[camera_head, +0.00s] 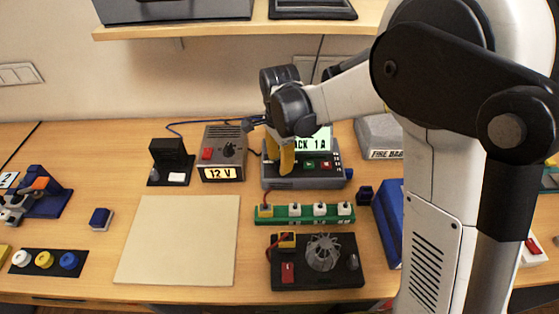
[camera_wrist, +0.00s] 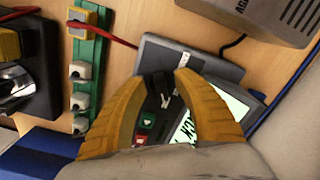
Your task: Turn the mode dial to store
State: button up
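The grey charger unit (camera_head: 318,182) stands at the back middle of the table, with a lit display (camera_head: 318,141) partly hidden by my wrist; "ACK 1 A" is readable. The black mode dial (camera_wrist: 158,88) with a white mark shows in the wrist view, beside a green and a red button. Its setting is not readable. My gripper (camera_head: 285,171) points down at the left part of the unit. In the wrist view, my yellow fingertips (camera_wrist: 167,75) stand apart on either side of the dial. Whether they press on it I cannot tell.
A 12 V supply (camera_head: 224,152) stands left of the unit. A green strip with white sockets (camera_head: 305,213) and a black fan board (camera_head: 318,275) lie in front. A grey box (camera_head: 379,135) stands to the right. The beige mat (camera_head: 178,240) is bare.

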jog(key=shift+r, duration=0.1)
notch_tip(320, 180, up, 12)
dwell(0.5)
dwell(0.4)
jog(key=s+d+r+n+t, duration=0.1)
jog(key=s+d+n+t, duration=0.6)
jog(key=s+d+n, duration=0.5)
jog(key=shift+s+d+r+n+b, duration=0.15)
jog(key=shift+s+d+n+b, duration=0.2)
jog(key=shift+s+d, duration=2.1)
jog(key=shift+s+a, duration=0.4)
